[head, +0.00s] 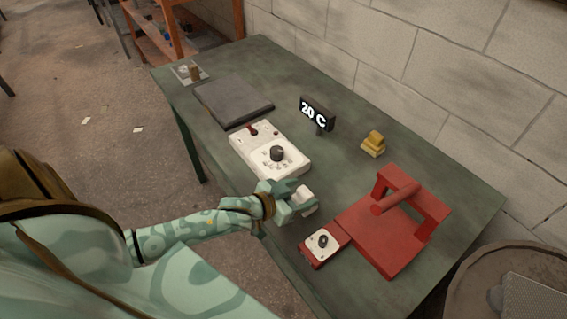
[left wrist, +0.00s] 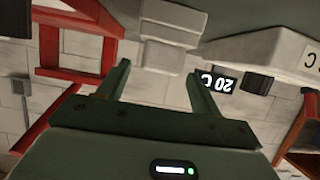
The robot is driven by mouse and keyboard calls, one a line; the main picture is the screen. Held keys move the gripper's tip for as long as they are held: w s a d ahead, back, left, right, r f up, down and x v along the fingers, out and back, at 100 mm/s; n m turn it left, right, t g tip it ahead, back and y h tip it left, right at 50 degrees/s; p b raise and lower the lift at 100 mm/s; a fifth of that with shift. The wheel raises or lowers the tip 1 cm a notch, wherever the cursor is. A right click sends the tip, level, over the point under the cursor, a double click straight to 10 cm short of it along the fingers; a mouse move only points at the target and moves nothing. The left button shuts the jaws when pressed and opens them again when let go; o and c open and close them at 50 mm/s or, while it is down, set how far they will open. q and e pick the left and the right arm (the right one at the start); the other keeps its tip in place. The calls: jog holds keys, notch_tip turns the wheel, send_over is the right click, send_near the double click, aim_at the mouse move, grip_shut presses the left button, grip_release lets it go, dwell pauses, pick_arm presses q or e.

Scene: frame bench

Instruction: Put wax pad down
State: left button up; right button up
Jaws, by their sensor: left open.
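A pale, stepped block (head: 304,198), possibly the wax pad, is at the near edge of the green bench, right by my left gripper (head: 288,199). In the left wrist view the block (left wrist: 165,55) shows beyond and between the fingertips of my left gripper (left wrist: 160,78). The fingers are spread and there is a gap to each side of the block. The block seems to stand on the bench top; the exact contact is hard to see. My right gripper is not in view.
A white dial box (head: 290,165) is just behind the gripper. A red press (head: 385,235) and a small dial box (head: 320,243) are at right. The 20 C display (head: 317,114), yellow stacked blocks (head: 373,143) and a dark plate (head: 232,100) stand farther back.

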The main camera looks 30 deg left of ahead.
pick_arm(q)
jog(key=p+v, duration=0.1)
jog(key=v, duration=0.7)
